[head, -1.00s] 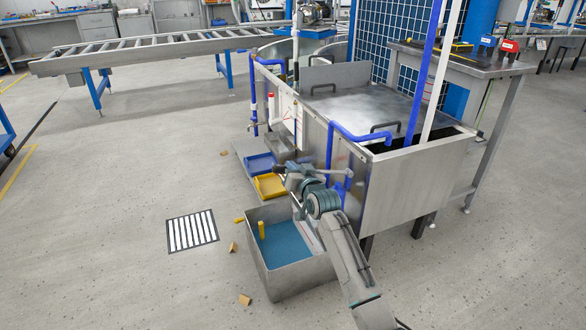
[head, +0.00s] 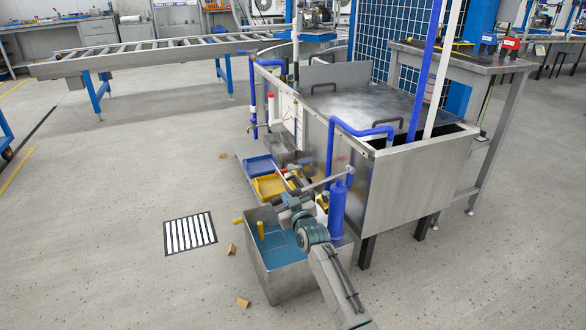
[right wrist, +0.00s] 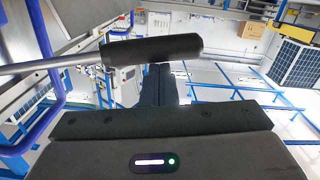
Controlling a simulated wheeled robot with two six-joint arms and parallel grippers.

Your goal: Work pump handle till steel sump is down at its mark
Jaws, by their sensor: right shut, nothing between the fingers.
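The steel sump (head: 266,277) is an open box on the floor in the head view, with blue liquid (head: 277,250) inside and a yellow upright piece (head: 261,231) at its left side. The blue pump (head: 337,212) stands at its right, and the metal pump handle (head: 325,182) slopes down to the left from the pump top. My right gripper (head: 287,192) is over the sump's far end, by the handle's outer end. In the right wrist view the closed fingers (right wrist: 158,75) are close to the handle's black grip (right wrist: 153,48), not around it; contact is unclear. My left gripper is out of view.
A large steel tank (head: 410,185) with blue and white pipes stands right of the sump. Yellow (head: 268,187) and blue trays lie beyond it. A striped floor grate (head: 190,233) and small tan pieces (head: 243,303) lie to the left. The floor there is mostly open.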

